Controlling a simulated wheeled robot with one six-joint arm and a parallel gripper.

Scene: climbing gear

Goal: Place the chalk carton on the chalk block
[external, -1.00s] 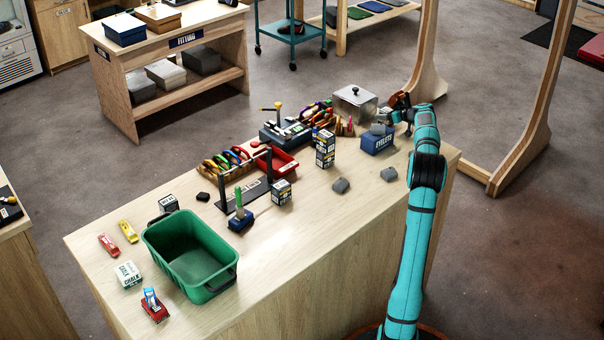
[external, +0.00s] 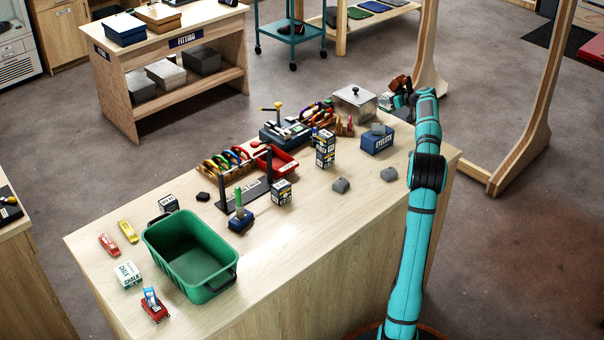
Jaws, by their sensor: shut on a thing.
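My gripper (external: 402,90) is at the far right end of the bench, above and behind the blue eyelets box. It is shut on a small pale thing with some green (external: 398,101), which looks like the chalk carton. The dark jaws and arm hide much of it, so its tilt is hard to tell. A white block with green CHALK lettering (external: 128,273) lies flat at the bench's near left, left of the green tub. It looks like the chalk block, with its top bare, far from my gripper.
The green tub (external: 207,288) stands beside the white block. A red-and-blue item (external: 154,306) and red and yellow pieces (external: 109,244) lie near it. Stacked dark cartons (external: 325,148), the eyelets box (external: 377,141) and a metal box (external: 354,101) stand toward the right.

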